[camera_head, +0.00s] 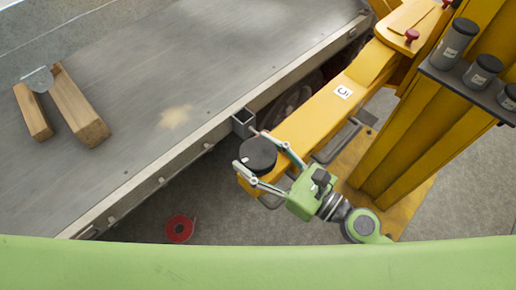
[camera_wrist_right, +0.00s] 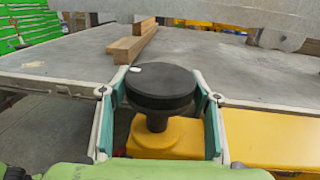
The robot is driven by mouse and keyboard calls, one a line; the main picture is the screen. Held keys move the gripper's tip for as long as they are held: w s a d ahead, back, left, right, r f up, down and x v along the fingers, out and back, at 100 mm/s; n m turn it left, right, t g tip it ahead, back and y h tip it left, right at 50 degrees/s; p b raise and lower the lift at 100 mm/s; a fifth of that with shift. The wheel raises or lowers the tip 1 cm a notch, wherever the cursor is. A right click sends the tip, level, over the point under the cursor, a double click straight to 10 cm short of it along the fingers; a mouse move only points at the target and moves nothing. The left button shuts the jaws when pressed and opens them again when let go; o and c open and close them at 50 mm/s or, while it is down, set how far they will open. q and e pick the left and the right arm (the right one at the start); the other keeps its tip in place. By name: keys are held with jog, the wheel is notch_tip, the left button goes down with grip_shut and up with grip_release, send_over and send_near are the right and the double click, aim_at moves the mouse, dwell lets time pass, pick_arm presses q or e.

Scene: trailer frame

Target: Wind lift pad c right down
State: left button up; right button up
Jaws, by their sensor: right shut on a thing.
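The lift pad (camera_head: 258,154) is a round black disc at the end of the yellow lift arm (camera_head: 335,95), which carries a white label (camera_head: 343,92) with a letter on it. In the right wrist view the pad (camera_wrist_right: 160,88) sits on a dark stem above the yellow arm end. My right gripper (camera_head: 270,160) is shut on the pad, with one finger on either side of its rim. The pad lies beside the trailer frame's edge (camera_head: 190,155), near a small square bracket (camera_head: 243,122). My left gripper is not in view.
Two wooden blocks (camera_head: 75,105) lie on the grey trailer bed (camera_head: 215,50). A yellow lift column (camera_head: 430,120) with a shelf of dark cylinders (camera_head: 483,70) stands at the right.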

jog(key=shift+r+m+t+h+p, duration=0.15)
jog(key=shift+m+t+h+p, duration=0.3)
jog(key=shift+m+t+h, duration=0.55)
jog(key=m+t+h, duration=0.2)
jog(key=h, duration=0.1)
jog(key=shift+f+m+t+h+b, duration=0.2)
jog(key=shift+m+t+h+b, duration=0.35)
jog(key=shift+m+h, duration=0.35)
jog(key=shift+m+t+h+b, duration=0.5)
jog(key=shift+m+h, duration=0.1)
jog(key=shift+h, duration=0.5)
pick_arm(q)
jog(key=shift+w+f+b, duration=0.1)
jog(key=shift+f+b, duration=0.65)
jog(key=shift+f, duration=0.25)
pick_arm(e)
jog(key=shift+d+r+m+h, duration=0.1)
jog(key=shift+m+h, duration=0.8)
jog(key=shift+h, duration=0.5)
jog(key=shift+t, duration=0.25)
jog(key=shift+r, duration=0.1)
jog(key=o, duration=1.1)
